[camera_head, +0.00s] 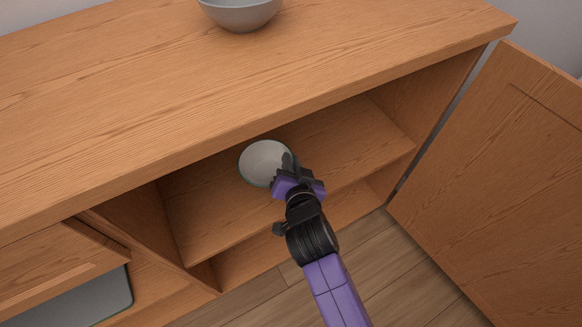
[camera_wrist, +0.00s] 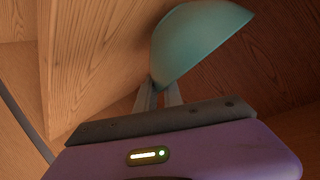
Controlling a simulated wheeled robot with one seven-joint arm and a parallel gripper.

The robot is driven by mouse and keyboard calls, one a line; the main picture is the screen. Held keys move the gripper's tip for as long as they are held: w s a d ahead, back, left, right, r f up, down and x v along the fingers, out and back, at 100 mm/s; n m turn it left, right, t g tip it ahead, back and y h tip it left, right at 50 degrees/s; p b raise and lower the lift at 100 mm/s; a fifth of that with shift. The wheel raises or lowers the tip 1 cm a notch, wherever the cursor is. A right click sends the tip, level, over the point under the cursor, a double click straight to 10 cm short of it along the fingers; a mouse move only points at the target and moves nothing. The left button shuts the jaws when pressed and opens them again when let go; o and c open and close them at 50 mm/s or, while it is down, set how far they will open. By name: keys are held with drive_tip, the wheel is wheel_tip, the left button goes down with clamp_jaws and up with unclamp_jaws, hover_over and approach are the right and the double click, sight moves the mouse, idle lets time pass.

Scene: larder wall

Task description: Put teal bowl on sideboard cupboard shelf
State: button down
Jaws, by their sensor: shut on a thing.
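The teal bowl (camera_head: 262,161) is inside the open sideboard cupboard, over the cupboard shelf (camera_head: 215,222). Its pale inside faces up in the head view, and its teal outer side shows in the wrist view (camera_wrist: 200,42). My gripper (camera_head: 287,168) reaches in through the cupboard's front opening and is shut on the bowl's near right rim. In the wrist view the two fingers (camera_wrist: 160,95) meet at the bowl's edge. I cannot tell whether the bowl's base touches the shelf.
The cupboard door (camera_head: 500,190) stands open at the right. A grey bowl (camera_head: 240,14) stands on the sideboard top (camera_head: 130,90). A partly open drawer (camera_head: 60,265) is at the lower left, above a grey panel-like thing (camera_head: 75,303). The shelf is clear on both sides of the teal bowl.

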drive_tip(key=shift+f, duration=0.85)
drive_tip(key=c, duration=1.5)
unclamp_jaws()
drive_tip(key=shift+s, duration=0.1)
drive_tip(key=p+v, duration=0.2)
drive_tip(key=v, duration=1)
drive_tip(key=shift+p, duration=0.3)
